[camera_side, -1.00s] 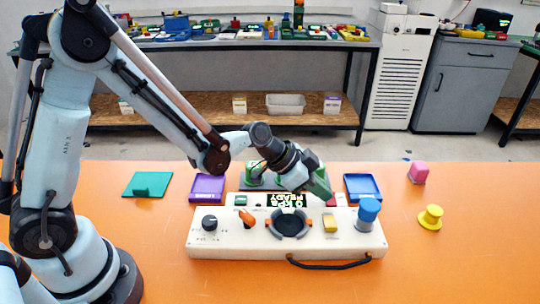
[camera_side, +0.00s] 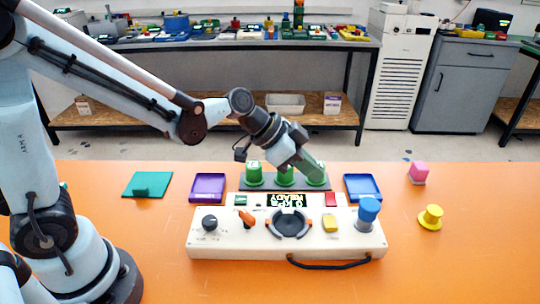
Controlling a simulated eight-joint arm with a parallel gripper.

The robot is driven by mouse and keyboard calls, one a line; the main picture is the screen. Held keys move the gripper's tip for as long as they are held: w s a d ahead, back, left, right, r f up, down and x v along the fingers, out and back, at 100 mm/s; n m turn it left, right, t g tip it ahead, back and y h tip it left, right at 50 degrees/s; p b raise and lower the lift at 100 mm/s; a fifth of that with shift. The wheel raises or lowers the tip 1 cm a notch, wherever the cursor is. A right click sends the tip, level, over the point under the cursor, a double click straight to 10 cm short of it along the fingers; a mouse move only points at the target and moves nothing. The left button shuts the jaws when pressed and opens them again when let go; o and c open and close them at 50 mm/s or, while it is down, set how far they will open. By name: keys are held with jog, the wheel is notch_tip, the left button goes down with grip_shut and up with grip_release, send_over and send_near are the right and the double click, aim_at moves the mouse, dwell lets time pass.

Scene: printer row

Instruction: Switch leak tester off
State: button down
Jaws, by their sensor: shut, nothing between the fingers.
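The leak tester (camera_side: 270,245) is a cream box on the orange table. Its small display (camera_side: 289,200) is lit and reads "READY". On its face are a black knob (camera_side: 209,222), an orange lever switch (camera_side: 248,218), a round black socket (camera_side: 289,225), a yellow button (camera_side: 329,223) and a tall blue knob (camera_side: 366,214). A small green piece (camera_side: 240,201) and a red piece (camera_side: 330,199) sit along the back edge. My gripper (camera_side: 318,178) is shut and empty, above and behind the tester, in front of the rightmost green cylinder. It appears apart from the tester's controls.
Behind the tester, a dark rack (camera_side: 268,186) holds green cylinders (camera_side: 254,173). A green plate (camera_side: 147,185), purple tray (camera_side: 207,188) and blue tray (camera_side: 363,188) flank it. A pink block (camera_side: 418,172) and yellow spool (camera_side: 431,217) stand right. The table front is clear.

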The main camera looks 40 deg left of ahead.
jog(key=shift+s+d+v, duration=0.1)
jog(key=shift+v, duration=1.35)
jog(key=shift+s+d+v, duration=0.1)
jog(key=shift+s+v, duration=0.05)
jog(key=shift+v, duration=1.3)
jog(key=s+a+n+y, duration=0.6)
jog(key=s+a+n, duration=0.2)
jog(key=s+a, duration=0.15)
jog(key=m+t+h, duration=0.1)
jog(key=m+h, duration=0.4)
jog(key=m, duration=0.4)
send_over(331, 199)
jog(key=s+a, duration=0.2)
jog(key=f, duration=0.7)
jog(key=shift+w+f, duration=0.15)
jog(key=shift+w, duration=0.05)
jog(key=shift+w+a+f, duration=0.1)
jog(key=shift+a+f, duration=0.15)
jog(key=shift+f, duration=0.75)
jog(key=shift+a+f, duration=0.1)
jog(key=shift+f, duration=0.75)
